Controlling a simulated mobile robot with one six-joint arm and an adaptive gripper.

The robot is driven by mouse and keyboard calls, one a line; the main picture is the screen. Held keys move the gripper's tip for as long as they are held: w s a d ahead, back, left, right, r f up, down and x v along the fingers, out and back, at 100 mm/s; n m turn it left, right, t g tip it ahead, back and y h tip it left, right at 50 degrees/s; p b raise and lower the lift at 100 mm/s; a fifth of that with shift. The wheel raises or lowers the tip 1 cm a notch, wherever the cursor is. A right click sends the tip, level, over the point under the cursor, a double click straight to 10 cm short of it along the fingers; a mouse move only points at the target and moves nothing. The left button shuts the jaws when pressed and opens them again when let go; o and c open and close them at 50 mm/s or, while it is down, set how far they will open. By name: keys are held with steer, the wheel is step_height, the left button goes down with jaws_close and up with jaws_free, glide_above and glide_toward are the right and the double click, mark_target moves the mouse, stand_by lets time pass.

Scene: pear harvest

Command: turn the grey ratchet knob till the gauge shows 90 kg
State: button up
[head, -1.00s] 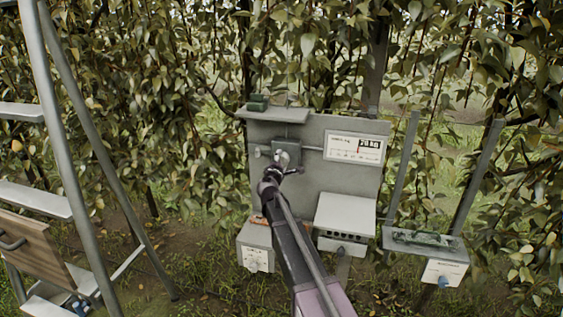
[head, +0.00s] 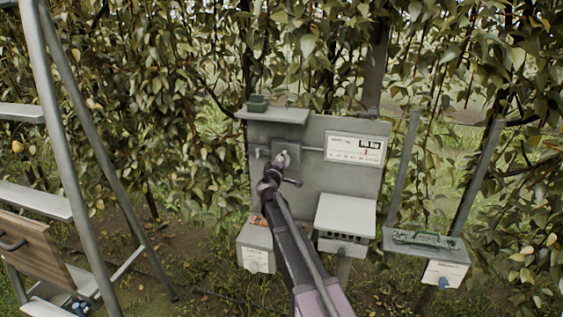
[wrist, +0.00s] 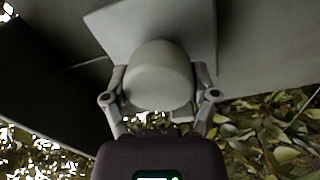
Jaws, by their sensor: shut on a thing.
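The grey ratchet knob (wrist: 160,72) fills the middle of the wrist view, in front of a square grey housing (wrist: 120,25). My gripper (wrist: 160,88) is shut on the knob, with one finger on each side of it. In the head view my gripper (head: 282,160) reaches the housing on the grey board and hides most of the knob. The gauge (head: 352,150) is a white panel to the right, joined to the housing by a thin rod. Its red pointer stands right of the middle of the scale. The black readout is too small to read surely.
A green object (head: 258,103) sits on the small shelf above. Grey boxes (head: 345,215) stand below the board, and a side shelf (head: 425,245) is at the right. A ladder (head: 60,130) stands at the left. Leafy branches fill the back.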

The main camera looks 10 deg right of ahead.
steer(key=shift+w, duration=0.1)
steer(key=o, duration=1)
steer(key=shift+n, duration=0.4)
